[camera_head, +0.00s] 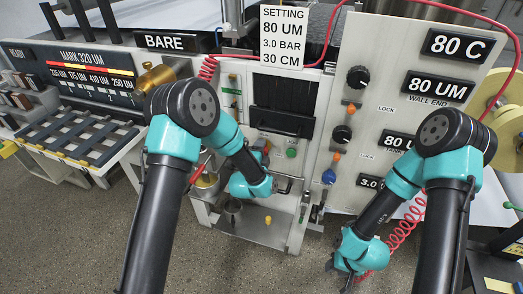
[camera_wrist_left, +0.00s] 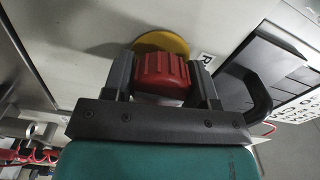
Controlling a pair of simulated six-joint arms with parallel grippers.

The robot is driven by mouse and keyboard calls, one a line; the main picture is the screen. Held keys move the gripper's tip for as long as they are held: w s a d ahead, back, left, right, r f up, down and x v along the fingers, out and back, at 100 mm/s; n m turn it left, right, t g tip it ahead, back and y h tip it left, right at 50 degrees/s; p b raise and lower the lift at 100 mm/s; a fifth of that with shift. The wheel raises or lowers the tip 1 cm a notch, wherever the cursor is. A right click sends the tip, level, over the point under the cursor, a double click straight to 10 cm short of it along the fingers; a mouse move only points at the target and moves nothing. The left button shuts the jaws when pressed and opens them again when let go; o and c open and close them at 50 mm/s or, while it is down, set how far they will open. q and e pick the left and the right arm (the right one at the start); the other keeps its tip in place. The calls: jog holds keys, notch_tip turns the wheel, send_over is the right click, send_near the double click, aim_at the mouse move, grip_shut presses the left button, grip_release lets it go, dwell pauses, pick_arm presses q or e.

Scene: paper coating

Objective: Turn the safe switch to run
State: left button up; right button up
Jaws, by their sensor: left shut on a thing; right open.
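The safe switch (camera_wrist_left: 162,73) is a ribbed red knob on a yellow round plate (camera_wrist_left: 163,43), mounted on a pale panel in the left wrist view. My left gripper (camera_wrist_left: 161,80) has one dark finger on each side of the red knob and is shut on it. A label with a partly hidden letter, like an R, sits right of the knob. My right gripper (camera_head: 343,277) is open and empty, low in front of the machine.
A black handle (camera_wrist_left: 257,92) stands close to the right of my left gripper. In the head view a green button (camera_head: 291,153), a blue knob (camera_head: 328,176) and black dials are on the panels. A coiled red hose (camera_head: 400,232) hangs behind my right arm. The floor in front is clear.

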dwell(0.3)
pick_arm(q)
jog(key=o, duration=0.9)
jog(key=shift+s, duration=0.1)
jog(key=v, duration=1.7)
jog(key=shift+s, duration=0.1)
